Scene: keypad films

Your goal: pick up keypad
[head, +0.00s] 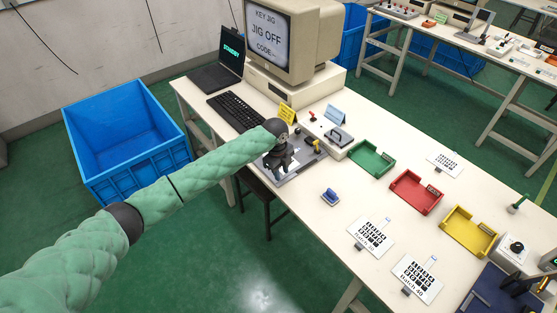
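Several white keypad sheets with black keys lie on the table: one keypad (371,235) near the front edge, a second keypad (416,278) to its lower right, and a smaller-looking keypad (445,163) farther back. My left gripper (277,161) is over a grey jig plate (292,174) in front of the monitor, pointing down. My wrist hides most of its fingers and part of the plate, so I cannot tell whether it is open or holds anything.
Green (372,160), red (415,192) and yellow (469,231) trays stand right of the jig. A monitor (284,38) reads "JIG OFF". A keyboard (238,112), a blue-handled tool (330,197) and a dark blue mat (486,294) also lie there. A blue crate (128,140) is on the floor.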

